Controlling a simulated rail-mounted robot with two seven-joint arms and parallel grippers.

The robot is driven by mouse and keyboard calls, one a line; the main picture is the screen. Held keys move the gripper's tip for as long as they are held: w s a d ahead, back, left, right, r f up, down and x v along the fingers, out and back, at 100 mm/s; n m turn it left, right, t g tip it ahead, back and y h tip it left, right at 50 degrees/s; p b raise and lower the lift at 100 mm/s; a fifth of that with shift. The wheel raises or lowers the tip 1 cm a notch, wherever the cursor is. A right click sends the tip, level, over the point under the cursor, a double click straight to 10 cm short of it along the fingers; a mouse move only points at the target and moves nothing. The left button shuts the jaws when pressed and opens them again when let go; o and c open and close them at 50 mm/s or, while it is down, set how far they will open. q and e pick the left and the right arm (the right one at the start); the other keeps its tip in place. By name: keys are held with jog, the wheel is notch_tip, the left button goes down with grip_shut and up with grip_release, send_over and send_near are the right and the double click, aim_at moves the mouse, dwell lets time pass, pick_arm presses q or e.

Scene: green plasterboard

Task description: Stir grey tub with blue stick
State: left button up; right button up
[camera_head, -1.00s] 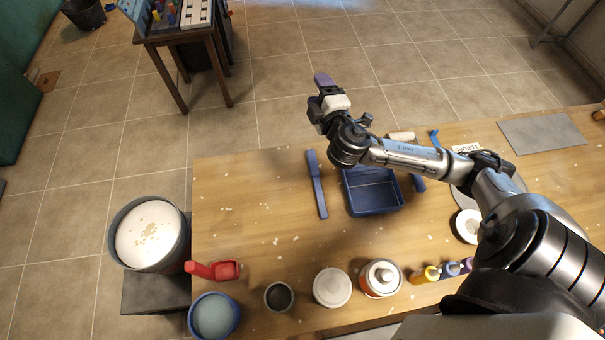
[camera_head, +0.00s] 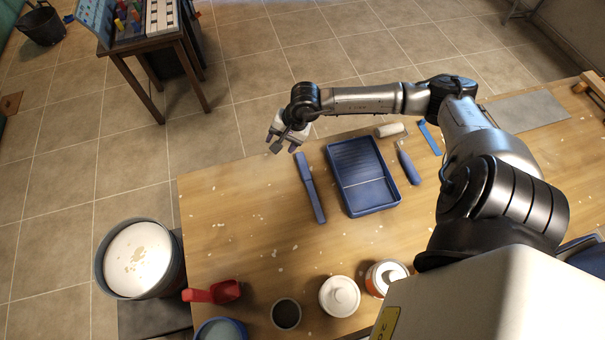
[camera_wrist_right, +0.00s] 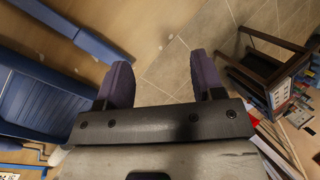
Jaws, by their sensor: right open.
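The blue stick (camera_head: 311,188) lies flat on the wooden table, left of a blue paint tray. It also shows at the upper left of the right wrist view (camera_wrist_right: 95,43). The grey tub (camera_head: 103,272) stands off the table's left edge and holds a white, tan-flecked substance. My right gripper (camera_head: 283,143) is open and empty, just beyond the far end of the stick and apart from it. Its two dark fingers are spread in the wrist view (camera_wrist_right: 162,78). My left gripper is out of view.
The blue paint tray (camera_head: 385,208) lies right of the stick, with a roller (camera_head: 390,130) beyond it. A red scoop (camera_head: 212,293), a dark cup (camera_head: 286,314) and a white lidded jar (camera_head: 340,297) stand nearer. The table left of the stick is mostly clear.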

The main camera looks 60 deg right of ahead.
jog(key=s+d+f+n+g+h, duration=0.2)
jog(key=s+d+n+g+h, duration=0.1)
jog(key=s+d+n+g, duration=0.15)
jog(key=n, duration=0.2)
send_over(303, 164)
jog(key=shift+t, duration=0.35)
jog(key=f, duration=0.8)
jog(key=shift+s, duration=0.3)
jog(key=shift+w+f+p, duration=0.15)
jog(key=shift+f+p, duration=0.2)
jog(key=shift+f, duration=1)
jog(key=shift+w+f+p, duration=0.15)
jog(key=shift+f+p, duration=0.15)
jog(key=shift+f, duration=1)
grip_shut()
jog(key=shift+r, duration=0.1)
